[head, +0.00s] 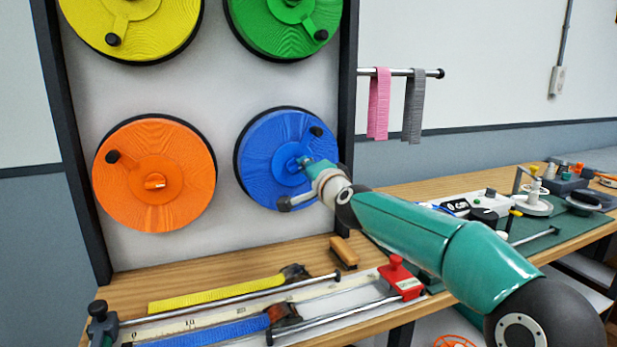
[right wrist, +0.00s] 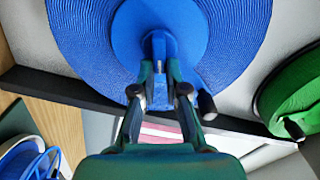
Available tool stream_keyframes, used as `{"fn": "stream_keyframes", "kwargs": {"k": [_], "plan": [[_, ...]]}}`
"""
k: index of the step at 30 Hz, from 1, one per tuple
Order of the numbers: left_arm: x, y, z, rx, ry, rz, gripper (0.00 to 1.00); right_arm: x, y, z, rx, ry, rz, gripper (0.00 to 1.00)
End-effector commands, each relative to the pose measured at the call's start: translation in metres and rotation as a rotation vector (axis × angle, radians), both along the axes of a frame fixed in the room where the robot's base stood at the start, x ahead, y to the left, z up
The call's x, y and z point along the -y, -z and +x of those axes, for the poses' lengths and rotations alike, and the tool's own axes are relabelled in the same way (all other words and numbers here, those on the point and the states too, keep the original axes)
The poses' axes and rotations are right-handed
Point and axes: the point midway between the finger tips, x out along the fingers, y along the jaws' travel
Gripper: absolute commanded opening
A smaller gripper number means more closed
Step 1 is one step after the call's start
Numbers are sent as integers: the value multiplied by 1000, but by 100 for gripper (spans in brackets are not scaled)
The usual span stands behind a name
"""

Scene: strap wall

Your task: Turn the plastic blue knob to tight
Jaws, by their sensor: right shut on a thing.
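The blue knob (right wrist: 158,46) sits at the centre of the blue reel (head: 262,178), a round ribbed disc low on the right of the wall panel. My right gripper (head: 303,163) reaches it from the right. In the right wrist view, its two fingers (right wrist: 158,72) lie on either side of the knob and are shut on it. In the head view the fingers partly hide the knob. A black crank handle (head: 316,131) stands out near the reel's upper right rim. Any tightness marking cannot be made out. My left gripper is out of view.
An orange reel (head: 134,195) is to the left; yellow (head: 150,22) and green (head: 268,25) reels are above. A rail (head: 398,72) with pink and grey straps juts out right. The wooden bench (head: 205,268) below holds straps, rods and a red block (head: 400,275).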

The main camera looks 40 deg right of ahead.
Motion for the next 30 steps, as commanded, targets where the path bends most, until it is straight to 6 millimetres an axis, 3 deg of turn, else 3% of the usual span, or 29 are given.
{"fn": "stream_keyframes", "kwargs": {"k": [1, 15, 30], "plan": [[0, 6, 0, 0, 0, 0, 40, 1, 7, 0, 5, -1, 44, 0], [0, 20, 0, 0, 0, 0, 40, 2, 12, 0, 71, 1, 335, 0], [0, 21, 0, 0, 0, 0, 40, 2, 13, 0, 81, 1, 385, 0]]}}
